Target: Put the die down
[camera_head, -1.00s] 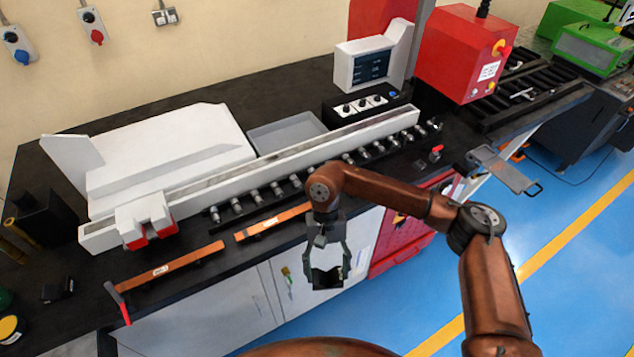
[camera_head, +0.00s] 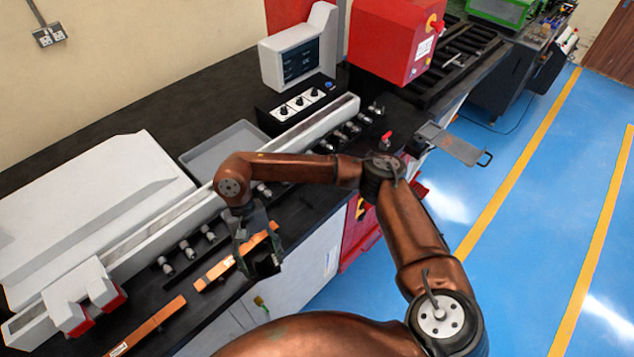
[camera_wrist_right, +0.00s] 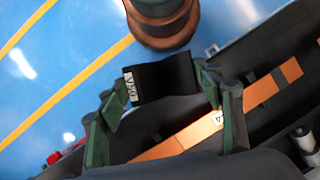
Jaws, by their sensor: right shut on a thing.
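The die is a black block with a white label, clear in the right wrist view (camera_wrist_right: 165,82). In the head view it is a small dark shape (camera_head: 266,265) at the front edge of the bench. My right gripper (camera_head: 258,258) is shut on the die, with a green finger at each side of it in the wrist view (camera_wrist_right: 161,97). The gripper points down close to the copper bars. Whether the die touches anything below cannot be told. My left gripper is in neither view.
Copper bars (camera_head: 150,326) lie along the front of the black bench (camera_head: 120,110). Behind them stand a row of metal fittings (camera_head: 187,249) and a long white rail (camera_head: 150,243). An empty grey tray (camera_head: 215,150) lies farther back. A red machine box (camera_head: 395,40) stands at upper right.

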